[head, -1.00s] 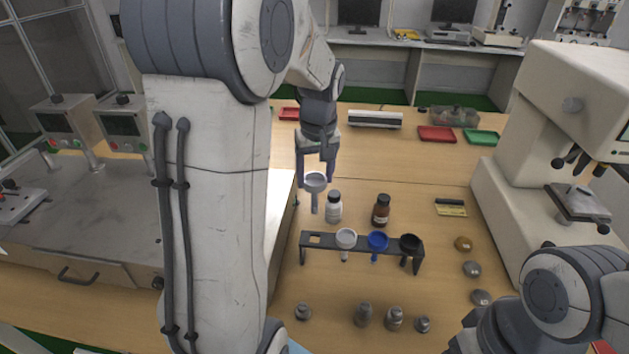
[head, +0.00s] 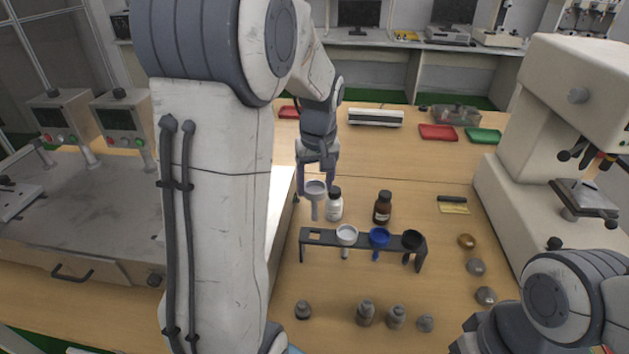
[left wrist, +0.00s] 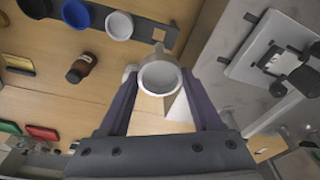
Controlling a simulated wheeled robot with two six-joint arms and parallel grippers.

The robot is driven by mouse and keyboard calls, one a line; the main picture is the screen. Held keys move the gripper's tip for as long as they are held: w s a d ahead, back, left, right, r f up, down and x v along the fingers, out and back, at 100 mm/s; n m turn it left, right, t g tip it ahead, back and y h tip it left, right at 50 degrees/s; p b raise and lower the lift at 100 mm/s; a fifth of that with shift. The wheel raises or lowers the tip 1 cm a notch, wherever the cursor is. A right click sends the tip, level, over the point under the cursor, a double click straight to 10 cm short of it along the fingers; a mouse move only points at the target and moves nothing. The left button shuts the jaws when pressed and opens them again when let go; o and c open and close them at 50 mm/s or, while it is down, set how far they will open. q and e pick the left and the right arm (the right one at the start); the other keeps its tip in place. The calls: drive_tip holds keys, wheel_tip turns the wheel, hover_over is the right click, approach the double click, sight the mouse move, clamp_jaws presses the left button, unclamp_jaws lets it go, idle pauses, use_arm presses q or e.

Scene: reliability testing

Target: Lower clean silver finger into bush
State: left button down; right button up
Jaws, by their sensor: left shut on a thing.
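My left gripper (head: 316,184) is shut on the silver finger (head: 315,197), a pale grey cup with a narrow stem pointing down. It is held upright, its stem just behind the left end of a dark rack (head: 392,243). The left wrist view shows the silver finger's round mouth (left wrist: 160,78) between the two fingers. The rack's leftmost place, a pale square opening (head: 314,236), is empty; I take this for the bush. White, blue and black cups sit in the rack's other places. My right gripper is out of view.
A white bottle (head: 335,205) stands close right of the held piece, with a brown bottle (head: 382,208) beyond. Several small metal weights (head: 366,313) stand in front of the rack. A large cream machine (head: 540,150) stands at right.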

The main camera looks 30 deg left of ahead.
sight(315, 204)
use_arm(q)
drive_tip(key=shift+f+b, duration=1.25)
drive_tip(key=shift+f, duration=0.8)
